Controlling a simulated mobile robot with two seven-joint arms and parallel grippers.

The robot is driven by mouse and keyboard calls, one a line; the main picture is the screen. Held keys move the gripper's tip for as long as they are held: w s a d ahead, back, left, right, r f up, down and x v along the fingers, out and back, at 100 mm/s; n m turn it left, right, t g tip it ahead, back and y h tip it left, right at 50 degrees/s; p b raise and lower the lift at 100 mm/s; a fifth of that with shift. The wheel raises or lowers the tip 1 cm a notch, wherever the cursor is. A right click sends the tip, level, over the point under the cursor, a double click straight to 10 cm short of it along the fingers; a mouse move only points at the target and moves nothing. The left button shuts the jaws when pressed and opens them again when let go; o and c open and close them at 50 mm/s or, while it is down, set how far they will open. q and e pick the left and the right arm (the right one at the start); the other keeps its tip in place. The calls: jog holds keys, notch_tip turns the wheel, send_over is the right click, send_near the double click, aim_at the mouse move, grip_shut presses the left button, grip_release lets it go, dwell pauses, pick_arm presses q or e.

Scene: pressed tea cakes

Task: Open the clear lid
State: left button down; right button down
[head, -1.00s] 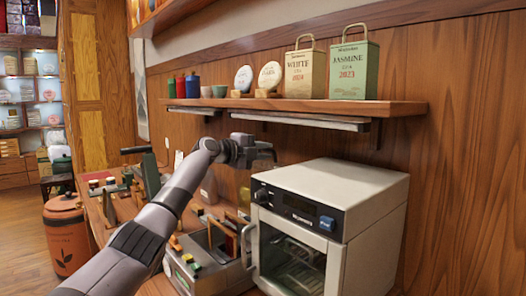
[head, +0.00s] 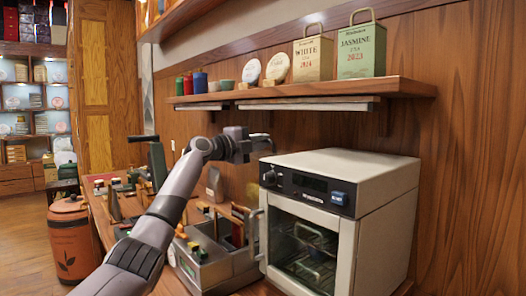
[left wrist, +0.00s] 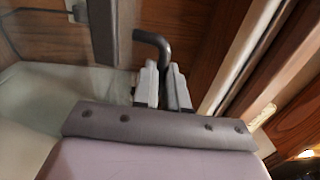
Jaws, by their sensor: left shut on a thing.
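My left gripper (head: 258,143) reaches in from the left in the head view, above the counter and by the back left of the oven's top. In the left wrist view its fingers (left wrist: 162,85) are shut on a dark bent handle (left wrist: 152,40). A pale greenish, see-through-looking panel (left wrist: 65,85) lies left of the fingers; I cannot tell for sure that it is the clear lid. In the head view I cannot make out the lid or the handle. My right gripper is not in view.
A white oven (head: 345,220) with a glass door stands right of the arm. A metal slotted machine (head: 215,260) sits left of it on the wooden counter. A shelf (head: 330,93) with tea bags and tins hangs above the gripper. A brown bin (head: 72,240) stands on the floor.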

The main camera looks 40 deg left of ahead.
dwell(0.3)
pick_arm(q)
jog(key=c, duration=1.5)
grip_release()
jog(key=shift+o, duration=0.2)
jog(key=shift+s+f, duration=0.1)
jog(key=shift+s+a, duration=0.1)
jog(key=shift+s, duration=0.2)
jog(key=s+b, duration=0.3)
jog(key=s, duration=0.3)
jog(key=shift+s+a+f, duration=0.15)
jog(key=shift+s+a, duration=0.05)
